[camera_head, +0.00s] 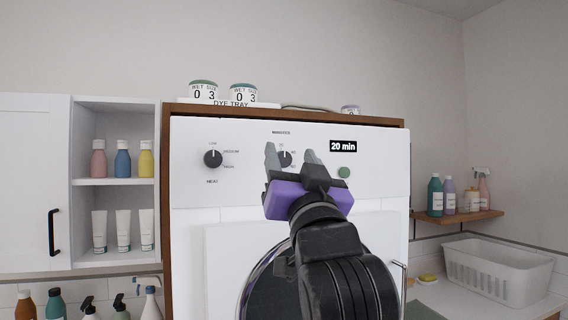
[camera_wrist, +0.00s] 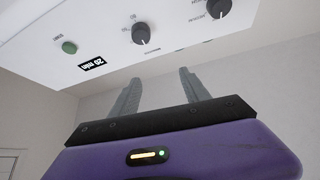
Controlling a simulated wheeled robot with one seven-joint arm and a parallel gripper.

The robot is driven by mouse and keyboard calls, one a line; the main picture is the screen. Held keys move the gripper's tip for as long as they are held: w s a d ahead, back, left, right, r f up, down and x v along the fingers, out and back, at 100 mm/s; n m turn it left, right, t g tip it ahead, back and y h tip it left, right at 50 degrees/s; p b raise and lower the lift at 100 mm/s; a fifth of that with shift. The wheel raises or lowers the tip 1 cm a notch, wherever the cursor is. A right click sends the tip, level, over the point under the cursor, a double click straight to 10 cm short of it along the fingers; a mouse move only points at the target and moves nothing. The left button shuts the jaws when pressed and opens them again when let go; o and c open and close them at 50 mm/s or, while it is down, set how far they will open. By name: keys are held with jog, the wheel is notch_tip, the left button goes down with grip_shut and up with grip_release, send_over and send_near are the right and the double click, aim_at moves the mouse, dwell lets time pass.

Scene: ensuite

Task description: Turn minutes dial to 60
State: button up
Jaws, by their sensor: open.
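The minutes dial (camera_head: 286,158) is a small dark knob on the white front panel of the machine, partly hidden behind my gripper in the head view. It shows clear in the wrist view (camera_wrist: 141,33). A display (camera_head: 343,146) beside it reads "20 min". My gripper (camera_head: 290,157) is open and empty in front of the dial. In the wrist view its two grey fingers (camera_wrist: 158,88) point up towards the panel, with the dial past their tips and apart from them. The dial's pointer setting cannot be read exactly.
A heat dial (camera_head: 213,158) sits left of the minutes dial, and a green button (camera_head: 344,172) sits right. A round dark door (camera_head: 270,290) is below. Jars (camera_head: 203,92) stand on top. Shelves (camera_head: 113,183) with bottles flank the left; a white basket (camera_head: 497,270) stands right.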

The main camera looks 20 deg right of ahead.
aim_at(284, 160)
jog(key=shift+w+d+f+m+g+h+p, duration=0.15)
jog(key=shift+w+d+g+p, duration=0.25)
jog(key=shift+w, duration=1.2)
jog(key=shift+w+d+f+m+g+h+p, duration=0.1)
jog(key=shift+w+d+f+m+g+p, duration=0.25)
jog(key=shift+w, duration=1.3)
jog(key=shift+w+d+m+g+h+p, duration=0.1)
jog(key=shift+w+d+g+p, duration=0.35)
jog(key=shift+w, duration=1.15)
jog(key=shift+a, duration=0.15)
grip_shut()
